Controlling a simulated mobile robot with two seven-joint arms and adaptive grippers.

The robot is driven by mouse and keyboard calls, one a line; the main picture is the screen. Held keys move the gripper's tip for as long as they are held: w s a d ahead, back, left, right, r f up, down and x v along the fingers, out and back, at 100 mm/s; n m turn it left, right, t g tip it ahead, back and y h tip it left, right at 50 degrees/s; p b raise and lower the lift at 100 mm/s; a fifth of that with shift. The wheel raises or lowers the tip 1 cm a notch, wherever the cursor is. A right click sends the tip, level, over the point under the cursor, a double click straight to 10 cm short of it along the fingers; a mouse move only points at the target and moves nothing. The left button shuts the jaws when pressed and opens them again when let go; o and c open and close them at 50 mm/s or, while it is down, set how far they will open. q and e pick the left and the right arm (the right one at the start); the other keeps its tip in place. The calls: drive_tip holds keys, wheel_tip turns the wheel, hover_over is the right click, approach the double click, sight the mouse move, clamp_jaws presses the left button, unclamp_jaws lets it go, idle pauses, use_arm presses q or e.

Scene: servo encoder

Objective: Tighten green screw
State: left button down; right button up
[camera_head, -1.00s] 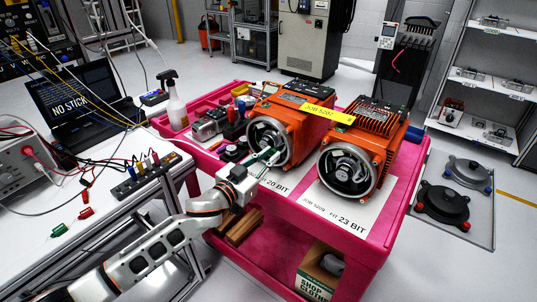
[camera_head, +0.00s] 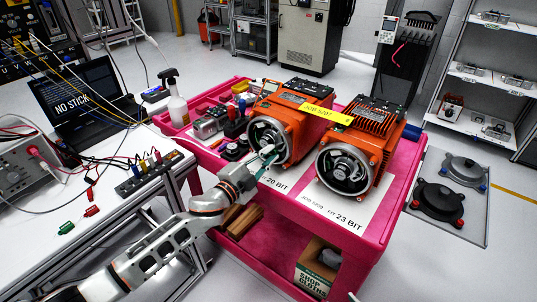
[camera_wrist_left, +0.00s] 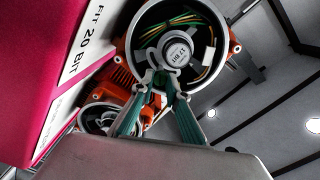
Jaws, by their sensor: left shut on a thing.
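Two orange servo motors with open round ends stand on the pink cart. The left motor (camera_head: 292,118) has a round hub (camera_wrist_left: 178,50) labelled "17 BIT" in its open end, with wires around it. My left gripper (camera_head: 268,157) reaches to the lower part of this open end. In the left wrist view, the teal-padded fingers (camera_wrist_left: 159,76) close together at the lower edge of the hub. They are shut on a small green part, apparently the green screw (camera_wrist_left: 157,84), mostly hidden by the fingertips. My right gripper is not in view.
The right motor (camera_head: 350,165) stands close beside the left one. A "20 BIT" sheet lies in front of the left motor and a "23 BIT" sheet (camera_head: 335,213) in front of the right. A workbench with leads is at left.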

use_arm(q)
drive_tip(key=m, duration=0.3)
drive_tip(key=shift+m, duration=2.4)
drive_tip(key=shift+f, duration=0.1)
drive_tip(key=c, duration=2)
unclamp_jaws()
drive_tip(key=shift+o, duration=0.2)
drive_tip(key=shift+a, duration=0.1)
drive_tip(key=v, duration=1.2)
